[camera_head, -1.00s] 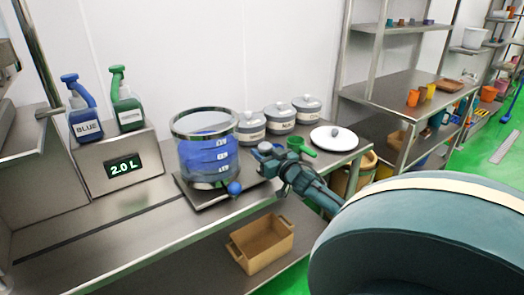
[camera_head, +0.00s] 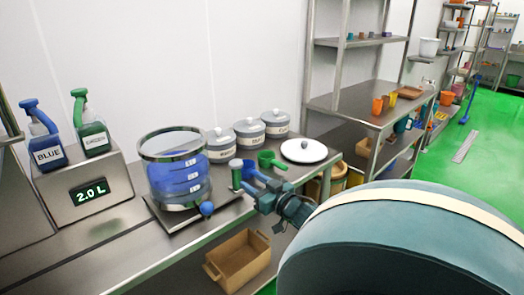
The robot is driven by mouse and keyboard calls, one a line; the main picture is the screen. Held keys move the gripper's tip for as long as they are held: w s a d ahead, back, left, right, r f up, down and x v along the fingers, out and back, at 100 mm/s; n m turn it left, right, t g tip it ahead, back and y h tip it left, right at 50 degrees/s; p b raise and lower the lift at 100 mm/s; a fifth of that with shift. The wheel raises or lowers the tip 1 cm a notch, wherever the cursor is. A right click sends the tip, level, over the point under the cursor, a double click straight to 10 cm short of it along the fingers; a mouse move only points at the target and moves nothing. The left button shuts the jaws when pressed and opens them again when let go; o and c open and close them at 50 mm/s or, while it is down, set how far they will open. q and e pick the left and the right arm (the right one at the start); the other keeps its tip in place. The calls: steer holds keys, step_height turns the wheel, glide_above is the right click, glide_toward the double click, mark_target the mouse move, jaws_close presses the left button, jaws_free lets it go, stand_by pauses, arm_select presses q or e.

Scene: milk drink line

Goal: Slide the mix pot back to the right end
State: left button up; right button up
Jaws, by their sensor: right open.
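The mix pot (camera_head: 178,178) is a clear cylinder with a metal rim, graduated side and blue contents. It stands upright on a flat metal plate (camera_head: 225,213) on the steel counter, right of the 2.0 L display. A blue ball knob (camera_head: 206,209) is at its front right. My right gripper (camera_head: 250,193) is open, right of the pot and apart from it, over the counter's front part. My left gripper is out of view.
Blue and green spray bottles (camera_head: 92,135) stand on the display box (camera_head: 90,190). Lidded grey pots (camera_head: 250,135), a green scoop (camera_head: 270,160), a small green-topped cylinder (camera_head: 236,172) and a white lid (camera_head: 303,151) occupy the counter's right end. A tan bin (camera_head: 238,262) sits below.

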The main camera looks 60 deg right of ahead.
steer(key=shift+v, duration=1.55)
